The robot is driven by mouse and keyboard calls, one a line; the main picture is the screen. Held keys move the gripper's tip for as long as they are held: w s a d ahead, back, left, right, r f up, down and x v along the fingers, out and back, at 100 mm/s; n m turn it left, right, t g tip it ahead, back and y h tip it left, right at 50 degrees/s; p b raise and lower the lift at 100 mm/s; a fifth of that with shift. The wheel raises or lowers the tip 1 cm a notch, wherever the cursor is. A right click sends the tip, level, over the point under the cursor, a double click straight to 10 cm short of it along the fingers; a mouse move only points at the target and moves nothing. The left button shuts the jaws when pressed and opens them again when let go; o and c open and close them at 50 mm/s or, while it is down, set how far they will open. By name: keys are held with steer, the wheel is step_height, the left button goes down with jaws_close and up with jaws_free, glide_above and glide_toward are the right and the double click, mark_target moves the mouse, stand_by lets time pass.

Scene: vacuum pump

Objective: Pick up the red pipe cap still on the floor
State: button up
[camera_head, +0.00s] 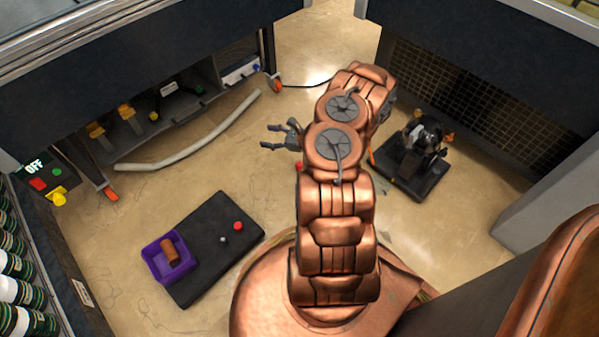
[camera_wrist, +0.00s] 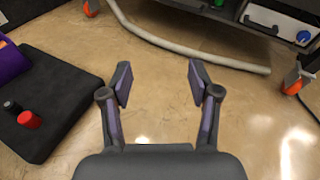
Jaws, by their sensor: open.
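In the wrist view the red cap (camera_wrist: 29,120) is at the left edge, beside a small dark piece (camera_wrist: 12,107). My gripper (camera_head: 268,137) is above the floor, beyond the mat and apart from the cap. In the wrist view my gripper (camera_wrist: 160,82) has its fingers wide apart, with only bare floor between them.
A purple bin (camera_head: 153,265) with a copper-brown cylinder (camera_head: 169,250) sits on the mat's left end. A pale hose (camera_head: 190,147) lies on the floor before the left cabinet. A black pump (camera_head: 425,140) stands right of my arm. Floor between mat and hose is clear.

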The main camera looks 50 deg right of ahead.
steer(key=s+d+f+m+h+b, duration=0.1)
steer(key=s+d+f+m+h, duration=0.1)
steer(key=f, duration=0.5)
steer(key=s+d+f+m+h+b, duration=0.2)
steer(key=s+d+f, duration=0.3)
steer(key=s+f, duration=0.1)
steer(key=s+d+f+m+h+b, duration=0.1)
steer(key=s+d+f+m+b, duration=0.1)
steer(key=f, duration=0.6)
steer(key=shift+s+d+f+h, duration=0.1)
steer(key=shift+s+d+h, duration=0.1)
steer(key=shift+s+d, duration=0.25)
steer(key=shift+s+d+f+h, duration=0.1)
steer(key=shift+s+d+h, duration=0.1)
steer(key=shift+s, duration=0.4)
steer(key=shift+b+x, duration=0.65)
steer(key=shift+x, duration=0.4)
steer(key=shift+r+b+x, duration=0.2)
steer(key=shift+b+x, duration=1.55)
steer(key=shift+x, duration=1)
steer(key=shift+w+a, duration=0.1)
steer(key=shift+c, duration=0.3)
steer(key=c, duration=0.8)
